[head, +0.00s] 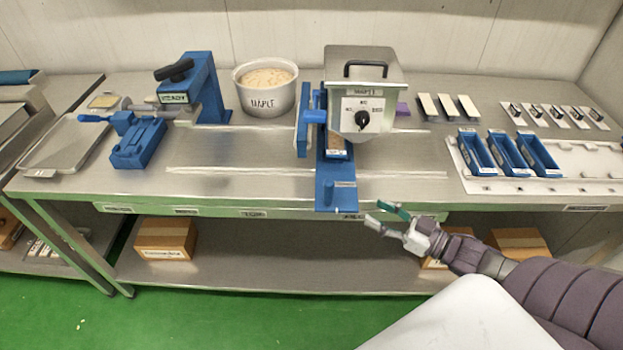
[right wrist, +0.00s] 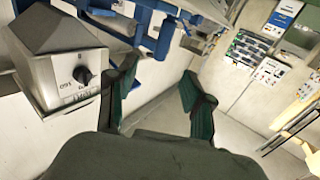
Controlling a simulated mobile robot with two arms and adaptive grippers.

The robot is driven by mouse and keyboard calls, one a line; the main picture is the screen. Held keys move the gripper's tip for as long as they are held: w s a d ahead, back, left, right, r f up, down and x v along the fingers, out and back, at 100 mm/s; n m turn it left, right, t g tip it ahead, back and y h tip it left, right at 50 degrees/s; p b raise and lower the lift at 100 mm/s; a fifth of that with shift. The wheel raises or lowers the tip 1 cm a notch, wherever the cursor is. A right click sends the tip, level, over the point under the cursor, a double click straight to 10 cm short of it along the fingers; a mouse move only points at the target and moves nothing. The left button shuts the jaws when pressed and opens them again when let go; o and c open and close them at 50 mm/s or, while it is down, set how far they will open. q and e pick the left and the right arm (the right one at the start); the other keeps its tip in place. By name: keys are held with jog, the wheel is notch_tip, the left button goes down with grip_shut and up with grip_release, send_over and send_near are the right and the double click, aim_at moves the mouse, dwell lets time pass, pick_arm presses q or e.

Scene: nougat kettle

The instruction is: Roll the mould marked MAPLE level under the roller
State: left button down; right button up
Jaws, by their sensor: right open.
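I cannot make out a roller clearly; a blue frame (head: 303,130) stands left of the box. My right gripper (head: 378,213) is open and empty in front of the table edge; its fingers show apart (right wrist: 158,82).
A white MAPLE tub (head: 264,108) stands left of the box. A blue press (head: 205,88) and blue block (head: 138,142) stand farther left. Several blue moulds (head: 507,150) sit in a pale rack (head: 590,160) at right. Cartons (head: 165,238) lie on the lower shelf.

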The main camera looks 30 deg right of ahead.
aim_at(333, 192)
jog(key=p+x, duration=0.1)
jog(key=x, duration=1.2)
jog(key=shift+w+a+r, duration=0.15)
jog(key=shift+w+a, duration=0.1)
jog(key=shift+a, duration=0.1)
grip_shut()
